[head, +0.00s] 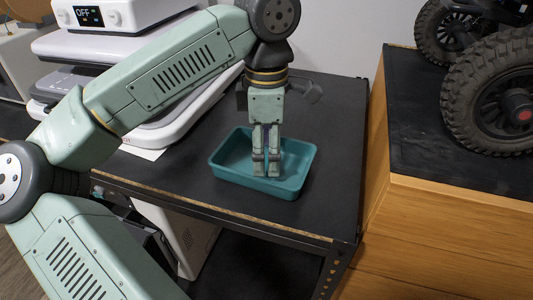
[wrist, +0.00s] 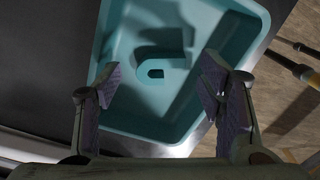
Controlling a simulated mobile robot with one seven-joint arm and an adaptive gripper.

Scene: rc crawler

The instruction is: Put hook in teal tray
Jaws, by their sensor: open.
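The teal tray (head: 225,178) stands on the black tabletop in the head view, and its wall also shows in the wrist view (wrist: 103,40). My gripper (head: 267,172) points straight down over the tray, its fingertips low inside or just above it. In the wrist view my gripper (wrist: 158,84) is open, with a wide gap between its fingers. A small curved teal-looking piece, seemingly the hook (wrist: 172,63), shows inside the tray beyond the fingertips, apart from both. Whether it rests fully on the tray floor is hard to tell. My gripper hides it in the head view.
A white machine with a display (head: 112,18) stands at the back left of the black table (head: 335,140). To the right, a wooden cabinet (head: 440,225) with a black top carries a vehicle with large tyres (head: 495,100). The tabletop right of the tray is clear.

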